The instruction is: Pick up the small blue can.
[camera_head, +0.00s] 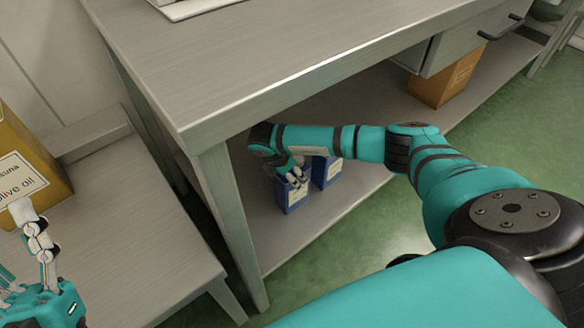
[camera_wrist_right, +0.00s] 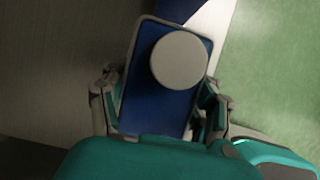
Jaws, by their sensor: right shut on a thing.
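A blue can (camera_head: 291,199) with a pale label stands on the lower shelf under the grey bench. My right gripper (camera_head: 297,178) reaches in under the bench top and is shut on this can at its upper part. In the right wrist view the can (camera_wrist_right: 158,108) shows from above with a round pale cap (camera_wrist_right: 179,60), one finger on each side. A second blue can (camera_head: 333,168) stands just behind it; a blue corner shows at the top of the wrist view (camera_wrist_right: 180,8). My left gripper (camera_head: 38,240) is at the lower left; its finger opening is unclear.
A yellow olive oil tin (camera_head: 25,170) stands on the lower grey table (camera_head: 120,220) at the left. The bench top (camera_head: 260,55) and its front leg (camera_head: 232,220) are close to my right arm. A cardboard box (camera_head: 445,82) sits further along the shelf (camera_head: 345,205).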

